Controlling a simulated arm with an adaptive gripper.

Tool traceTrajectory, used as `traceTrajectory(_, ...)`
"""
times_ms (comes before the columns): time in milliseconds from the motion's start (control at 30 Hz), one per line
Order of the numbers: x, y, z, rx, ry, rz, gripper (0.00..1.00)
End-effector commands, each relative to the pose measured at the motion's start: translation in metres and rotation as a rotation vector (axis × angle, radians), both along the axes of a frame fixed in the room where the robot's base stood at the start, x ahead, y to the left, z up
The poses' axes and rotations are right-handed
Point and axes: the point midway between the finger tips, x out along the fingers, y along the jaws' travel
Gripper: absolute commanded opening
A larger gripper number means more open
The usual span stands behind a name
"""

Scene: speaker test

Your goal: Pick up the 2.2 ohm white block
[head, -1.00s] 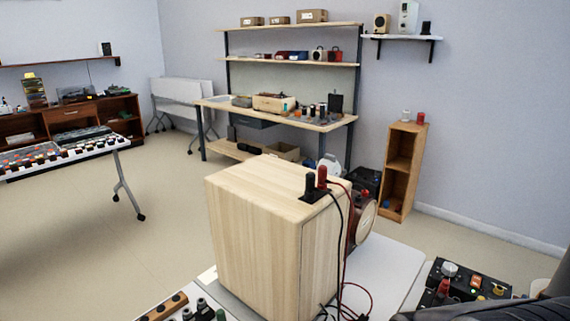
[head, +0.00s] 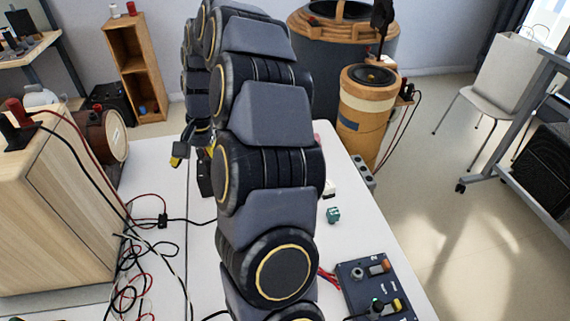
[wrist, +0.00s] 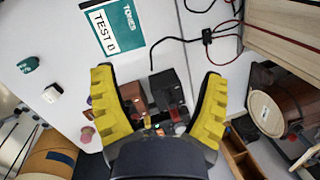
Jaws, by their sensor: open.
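A small white block (wrist: 52,92) with a dark mark lies on the white table at the left of the wrist view, outside my fingers; its label is too small to read. In the head view, a small white block (head: 329,188) shows just right of my arm, partly hidden by it. My gripper (wrist: 158,80) is open, with its yellow fingers wide apart and nothing held between them. Beyond and between the fingers are dark and brown blocks. In the head view my gripper is mostly hidden behind my arm.
A teal block (wrist: 28,65) lies near the white block. A "TEST D" booklet (wrist: 115,28) lies flat on the table. A wooden cabinet (head: 55,200) and loose cables stand at left. A control box (head: 375,287) sits at the front right. Table beside the teal block is clear.

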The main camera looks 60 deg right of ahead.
Motion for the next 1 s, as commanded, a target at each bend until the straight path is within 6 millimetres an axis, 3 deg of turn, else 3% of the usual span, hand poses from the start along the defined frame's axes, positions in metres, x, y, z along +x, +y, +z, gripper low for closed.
traceTrajectory(33, 0.000, -0.032, -0.017, 0.003, 0.012, -0.107, 0.75)
traceTrajectory(167, -0.012, -0.111, -0.057, -0.008, 0.036, -0.383, 0.75)
traceTrajectory(300, -0.055, -0.193, -0.105, -0.042, 0.082, -0.679, 0.75)
traceTrajectory(400, -0.094, -0.238, -0.133, -0.075, 0.117, -0.859, 0.75)
traceTrajectory(500, -0.130, -0.269, -0.154, -0.108, 0.147, -0.993, 0.75)
traceTrajectory(600, -0.154, -0.286, -0.165, -0.130, 0.166, -1.075, 0.75)
traceTrajectory(700, -0.165, -0.293, -0.172, -0.142, 0.173, -1.110, 0.75)
traceTrajectory(1000, -0.166, -0.293, -0.201, -0.141, 0.177, -1.111, 0.75)
